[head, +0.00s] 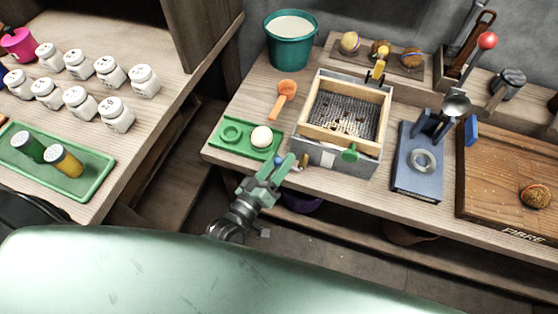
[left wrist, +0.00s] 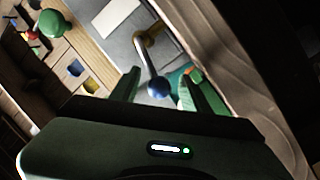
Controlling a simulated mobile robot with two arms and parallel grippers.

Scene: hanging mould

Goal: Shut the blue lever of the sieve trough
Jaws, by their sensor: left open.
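The sieve trough (head: 335,158) is a grey box with a wooden-framed mesh sieve (head: 343,110) on top, near the bench's front edge. In the left wrist view the blue lever shows as a metal rod with a blue ball knob (left wrist: 158,87), on a brass-coloured pivot (left wrist: 150,37) at the trough's grey side. My left gripper (head: 283,164) is open at the trough's front left corner. In the left wrist view its green fingers (left wrist: 162,78) stand on either side of the blue knob; contact cannot be told. My right gripper is not in view.
A green tray (head: 228,148) with a pale ball (head: 262,136) lies just left of the trough. A green knob (head: 350,154) sticks out at the trough's front. A blue stand (head: 417,178) is to the right. An orange scoop (head: 284,95) lies behind the tray.

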